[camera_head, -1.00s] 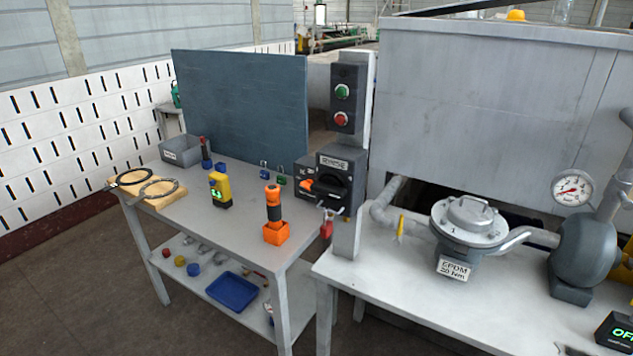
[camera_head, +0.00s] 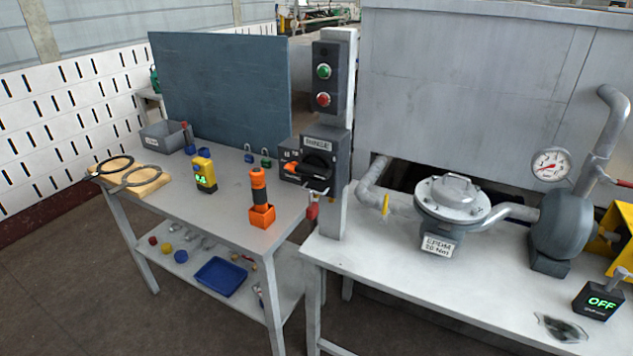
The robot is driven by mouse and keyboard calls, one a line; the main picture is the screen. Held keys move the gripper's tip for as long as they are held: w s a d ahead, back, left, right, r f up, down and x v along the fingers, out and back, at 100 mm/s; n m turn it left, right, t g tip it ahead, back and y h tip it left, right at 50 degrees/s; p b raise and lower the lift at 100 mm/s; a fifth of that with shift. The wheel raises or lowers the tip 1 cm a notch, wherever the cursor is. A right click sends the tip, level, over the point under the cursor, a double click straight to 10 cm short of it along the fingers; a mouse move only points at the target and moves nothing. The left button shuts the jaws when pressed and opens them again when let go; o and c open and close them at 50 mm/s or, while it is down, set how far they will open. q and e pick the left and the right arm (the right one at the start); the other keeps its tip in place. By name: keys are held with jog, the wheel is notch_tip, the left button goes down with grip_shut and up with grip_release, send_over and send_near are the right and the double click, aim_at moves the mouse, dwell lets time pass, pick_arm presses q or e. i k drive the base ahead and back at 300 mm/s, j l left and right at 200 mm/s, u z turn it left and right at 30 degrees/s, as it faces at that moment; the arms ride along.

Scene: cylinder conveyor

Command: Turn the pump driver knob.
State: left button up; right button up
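I cannot tell for sure which part is the pump driver knob. A dark box (camera_head: 598,301) on the right bench has a green "OFF" display. Its small lettering is too blurred to read. Partly cut off at the right edge, a grey piece (camera_head: 620,273) stands just above this box. A dark switch box (camera_head: 325,150) on the grey post has a black rotary handle (camera_head: 318,166) and a label too blurred to read. An orange lever (camera_head: 291,168) shows at its left. Neither of my grippers is in view.
The right bench (camera_head: 400,255) holds a round lidded pump housing (camera_head: 453,200), pipes, a gauge (camera_head: 550,164) and a dark clear scrap (camera_head: 562,327). Its front middle is bare. The left table (camera_head: 220,205) holds an orange tool (camera_head: 259,190) and a yellow meter (camera_head: 204,172).

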aim_at(290, 166)
jog(key=j+z, duration=0.15)
jog(key=z, duration=0.35)
jog(key=j+z, duration=0.15)
jog(key=z, duration=0.35)
jog(key=j+z, duration=0.15)
jog(key=z, duration=0.35)
jog(key=j+z, duration=0.25)
jog(key=k+j+z, duration=0.2)
jog(key=j, duration=0.2)
jog(key=k+j+z, duration=0.1)
jog(key=j+z, duration=0.15)
jog(key=k+j+z, duration=0.2)
jog(key=j, duration=0.3)
jog(key=k+j+z, duration=0.25)
jog(key=k+j, duration=0.15)
jog(key=k+j+z, duration=0.1)
jog(key=k+j, duration=0.6)
jog(key=j, duration=0.1)
